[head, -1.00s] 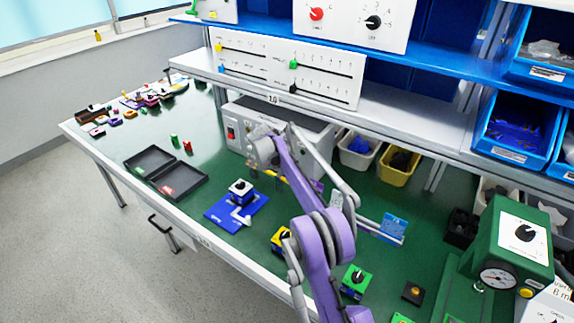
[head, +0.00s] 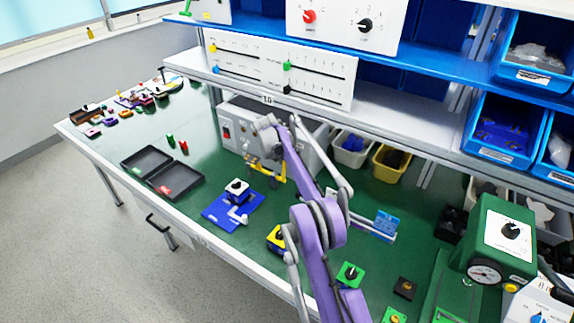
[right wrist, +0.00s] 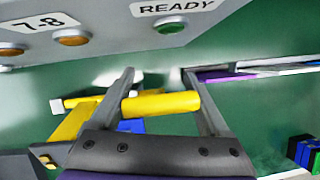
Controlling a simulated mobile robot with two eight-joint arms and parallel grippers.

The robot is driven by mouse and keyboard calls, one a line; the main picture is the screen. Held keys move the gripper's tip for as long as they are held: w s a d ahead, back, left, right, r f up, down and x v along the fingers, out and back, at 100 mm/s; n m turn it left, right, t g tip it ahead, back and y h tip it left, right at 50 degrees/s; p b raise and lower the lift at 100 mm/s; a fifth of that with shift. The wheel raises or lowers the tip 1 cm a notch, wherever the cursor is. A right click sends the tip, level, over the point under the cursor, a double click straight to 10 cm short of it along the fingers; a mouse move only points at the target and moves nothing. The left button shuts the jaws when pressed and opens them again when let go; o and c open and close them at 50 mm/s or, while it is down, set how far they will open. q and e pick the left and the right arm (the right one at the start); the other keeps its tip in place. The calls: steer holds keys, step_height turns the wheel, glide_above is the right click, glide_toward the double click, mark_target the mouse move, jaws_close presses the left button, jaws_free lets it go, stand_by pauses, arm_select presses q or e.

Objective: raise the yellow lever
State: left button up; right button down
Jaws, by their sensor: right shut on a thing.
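The yellow lever (head: 271,171) is a yellow bar low in front of the grey control box on the green bench. My right arm, purple and grey, reaches it from the front in the head view, partly covering the box. In the right wrist view the yellow lever (right wrist: 165,103) runs crosswise between the fingers of my right gripper (right wrist: 160,100), which is shut on it. A yellow arm of the lever slopes down at the left of that view. My left gripper is not in view.
The control box (head: 235,132) stands close behind my right gripper. A blue plate (head: 218,212) with a white crank lies in front left. Two black trays (head: 147,158) are farther left. A shelf (head: 385,113) overhangs behind. A green press (head: 492,235) stands at right.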

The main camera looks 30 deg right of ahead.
steer(key=shift+c, duration=0.5)
jaws_free()
steer(key=shift+f, duration=0.1)
steer(key=shift+o, duration=0.5)
steer(key=shift+w, duration=0.15)
steer(key=v, duration=1)
steer(key=shift+r, duration=0.35)
steer(key=shift+a, duration=0.15)
